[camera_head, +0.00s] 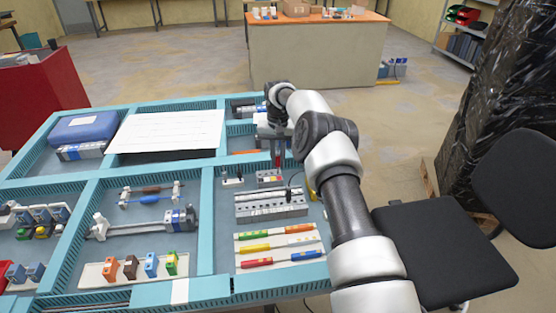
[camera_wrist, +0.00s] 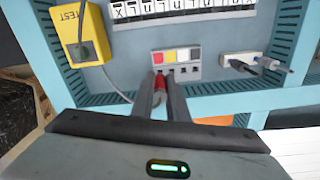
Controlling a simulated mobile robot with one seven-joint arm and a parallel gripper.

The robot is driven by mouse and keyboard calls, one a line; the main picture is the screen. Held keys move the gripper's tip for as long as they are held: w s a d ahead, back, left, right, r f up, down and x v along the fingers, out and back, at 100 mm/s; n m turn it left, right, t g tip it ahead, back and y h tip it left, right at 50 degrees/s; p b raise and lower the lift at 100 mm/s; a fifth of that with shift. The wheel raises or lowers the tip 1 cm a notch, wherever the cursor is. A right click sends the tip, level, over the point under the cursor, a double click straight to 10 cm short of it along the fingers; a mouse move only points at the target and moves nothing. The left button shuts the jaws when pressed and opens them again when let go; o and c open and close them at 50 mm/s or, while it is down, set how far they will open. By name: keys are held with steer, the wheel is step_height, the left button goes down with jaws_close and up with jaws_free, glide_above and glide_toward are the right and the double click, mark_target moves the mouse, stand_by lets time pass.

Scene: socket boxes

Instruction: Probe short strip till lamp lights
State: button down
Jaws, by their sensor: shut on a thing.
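My gripper (camera_wrist: 160,96) is shut on a red probe (camera_wrist: 160,84), which points at the short strip (camera_wrist: 175,63). The short strip also shows in the head view (camera_head: 270,180), just below my gripper. A yellow box marked TEST (camera_wrist: 70,28), with a dark round part and a grey cable, lies left in the wrist view. I make out no lit lamp on it.
A long socket strip (camera_head: 270,208) lies nearer than the short strip, in the same compartment. A small pale block (camera_wrist: 240,62) with a grey piece sits right of the short strip in the wrist view. Blue dividers (camera_head: 207,205) border the compartment.

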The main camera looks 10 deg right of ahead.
steer(key=c, duration=2.3)
jaws_free()
jaws_close()
steer(key=shift+f+b, duration=0.65)
steer(key=shift+f, duration=0.3)
steer(key=o, duration=0.6)
jaws_free()
